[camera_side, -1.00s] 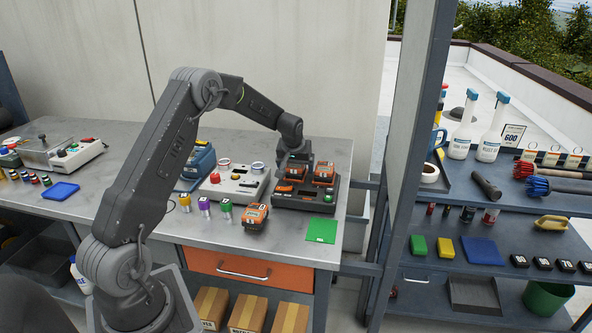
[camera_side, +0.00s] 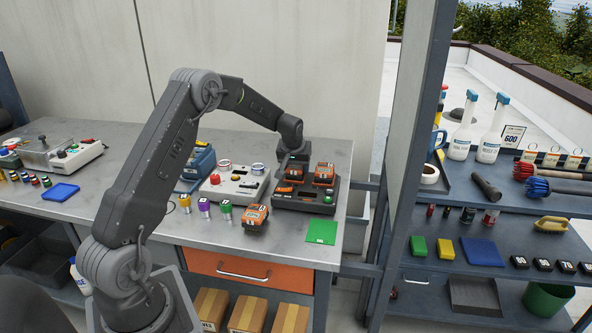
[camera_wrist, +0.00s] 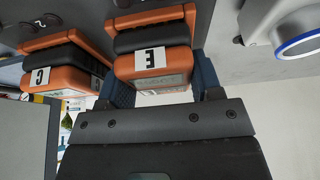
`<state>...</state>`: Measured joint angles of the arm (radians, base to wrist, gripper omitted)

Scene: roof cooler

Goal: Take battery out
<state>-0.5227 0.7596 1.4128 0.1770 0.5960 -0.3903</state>
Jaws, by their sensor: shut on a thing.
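The battery charger (camera_side: 318,207) is a dark block near the right end of the workbench, with several orange-and-black batteries on it. My gripper (camera_wrist: 158,88) has its blue finger pads on both sides of the battery marked E (camera_wrist: 150,60) and is shut on it. Another battery marked C (camera_wrist: 62,66) stands to its left in the wrist view. In the side view my gripper (camera_side: 290,166) is over the charger's back left part, and my wrist hides some of it. I cannot tell whether battery E is clear of its slot.
A loose orange battery (camera_side: 256,217) lies on the bench left of the charger. A green square pad (camera_side: 321,231) lies in front of it. A pale control box (camera_side: 234,184) and small coloured cylinders (camera_side: 225,208) stand to the left. An upright shelf post (camera_side: 412,160) is on the right.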

